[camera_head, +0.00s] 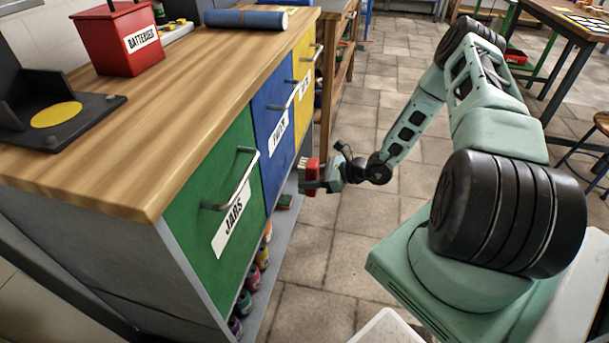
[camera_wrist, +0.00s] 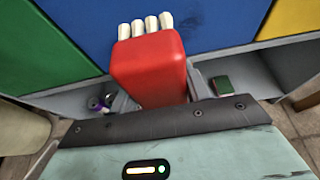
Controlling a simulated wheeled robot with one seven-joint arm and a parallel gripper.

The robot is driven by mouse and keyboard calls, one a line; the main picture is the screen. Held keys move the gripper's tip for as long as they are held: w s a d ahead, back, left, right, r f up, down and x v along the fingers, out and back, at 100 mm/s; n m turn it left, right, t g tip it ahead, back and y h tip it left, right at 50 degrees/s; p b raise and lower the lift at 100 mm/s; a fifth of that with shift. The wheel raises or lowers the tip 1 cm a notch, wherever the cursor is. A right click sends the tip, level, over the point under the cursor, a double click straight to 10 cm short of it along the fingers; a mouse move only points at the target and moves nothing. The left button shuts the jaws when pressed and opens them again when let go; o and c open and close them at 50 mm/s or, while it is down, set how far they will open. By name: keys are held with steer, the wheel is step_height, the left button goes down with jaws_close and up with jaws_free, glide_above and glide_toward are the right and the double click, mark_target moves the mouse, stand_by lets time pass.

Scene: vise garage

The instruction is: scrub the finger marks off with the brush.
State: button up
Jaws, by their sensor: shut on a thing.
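The brush is a red block with white bristle tufts; it shows in the head view (camera_head: 310,174) and in the wrist view (camera_wrist: 150,70). My gripper (camera_head: 325,179) is shut on its red body, with the fingers (camera_wrist: 157,92) on either side. The bristles point away from my gripper, toward the blue drawer front (camera_wrist: 205,22). The blue drawer (camera_head: 265,140) sits between a green and a yellow one. I cannot tell whether the bristles touch it.
The green drawer (camera_head: 215,235) labelled JARS has a protruding handle. Jars and a small green item (camera_wrist: 222,85) stand on the low shelf below.

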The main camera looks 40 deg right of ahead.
mark_target(281, 181)
steer(key=shift+s, duration=0.1)
steer(key=shift+s+d+p, duration=0.5)
steer(key=shift+s+d, duration=0.4)
steer(key=shift+s, duration=0.15)
steer(key=f+b, duration=0.2)
steer(key=w+f+b, duration=0.1)
steer(key=b, duration=0.1)
steer(key=shift+a, duration=0.4)
steer(key=w+a+b, duration=0.1)
steer(key=w+a, duration=0.2)
steer(key=w, duration=0.1)
steer(key=shift+w+a+r+b, duration=0.15)
steer(key=shift+w+a+b, duration=0.15)
steer(key=shift+w+a, duration=0.1)
steer(key=shift+w+a, duration=0.55)
steer(key=shift+w, duration=0.25)
stand_by(0.6)
